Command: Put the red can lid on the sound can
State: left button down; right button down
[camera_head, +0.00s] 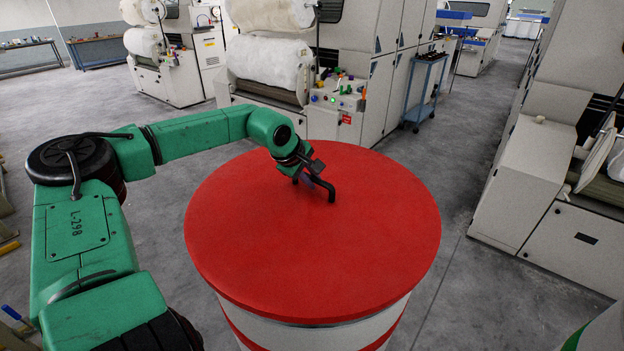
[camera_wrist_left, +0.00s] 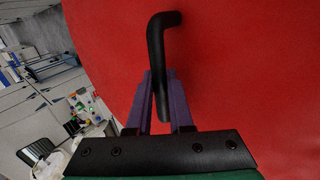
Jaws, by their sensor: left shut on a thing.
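The red can lid (camera_head: 290,235) is a wide flat disc with a black bent handle (camera_head: 331,192) near its middle. It lies over a white can with red bands (camera_head: 345,338), and a thin grey rim shows below the lid's near edge. I cannot tell whether the lid rests fully on the can, as it hides the mouth. My left gripper (camera_head: 312,180) is shut on the handle. In the left wrist view the purple fingers (camera_wrist_left: 160,78) stand on both sides of the black handle (camera_wrist_left: 157,45), with the red lid (camera_wrist_left: 245,70) filling the right. My right gripper is out of view.
Part of a white can with a green band (camera_head: 598,332) shows at the bottom right corner. Cream carding machines (camera_head: 545,170) stand at the right and back. A blue trolley (camera_head: 424,90) stands behind. Grey floor (camera_head: 440,210) is clear around the can.

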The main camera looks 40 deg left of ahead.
pick_arm(q)
jog(key=c, duration=0.8)
grip_release()
jog(key=shift+d, duration=0.1)
jog(key=shift+s, duration=0.1)
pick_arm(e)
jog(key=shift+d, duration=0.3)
pick_arm(q)
jog(key=shift+r+p, duration=0.85)
jog(key=shift+p, duration=0.15)
jog(key=shift+s+r+b, duration=0.2)
jog(key=shift+b, duration=0.15)
jog(key=b+v, duration=0.4)
jog(key=v, duration=0.7)
jog(key=shift+b, duration=0.3)
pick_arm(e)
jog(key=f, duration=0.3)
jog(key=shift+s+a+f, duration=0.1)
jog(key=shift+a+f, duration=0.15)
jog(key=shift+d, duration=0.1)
